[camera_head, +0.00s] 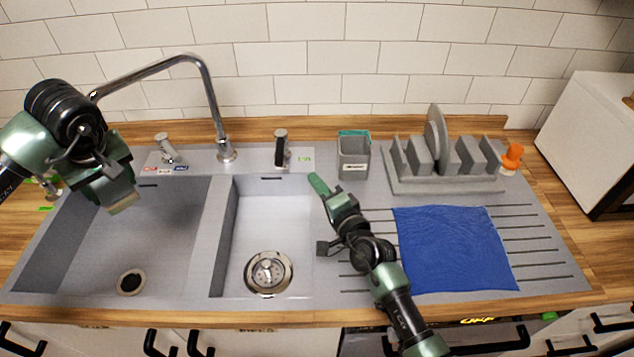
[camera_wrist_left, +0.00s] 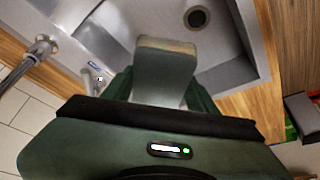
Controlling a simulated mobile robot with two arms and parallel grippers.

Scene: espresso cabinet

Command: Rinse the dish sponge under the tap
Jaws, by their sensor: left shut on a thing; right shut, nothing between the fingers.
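The dish sponge (camera_head: 124,204), a pale tan and grey block, is over the left basin of the sink. My left gripper (camera_head: 113,188) is shut on it. In the left wrist view the sponge (camera_wrist_left: 165,62) sticks out between the green fingers, with the basin below. The chrome tap (camera_head: 207,88) rises behind the sink, and its spout reaches left; its end is close behind my left wrist. A lever (camera_head: 166,147) stands left of the tap base and another (camera_head: 281,148) right of it. My right gripper (camera_head: 319,185) is shut and empty by the right basin's right edge.
The left basin (camera_head: 170,235) and right basin (camera_head: 255,225) look empty, each with a drain. A grey caddy (camera_head: 353,163), a dish rack (camera_head: 445,180) with a plate, and an orange object (camera_head: 511,157) stand at the back right. A blue cloth (camera_head: 455,247) covers part of the drainboard.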

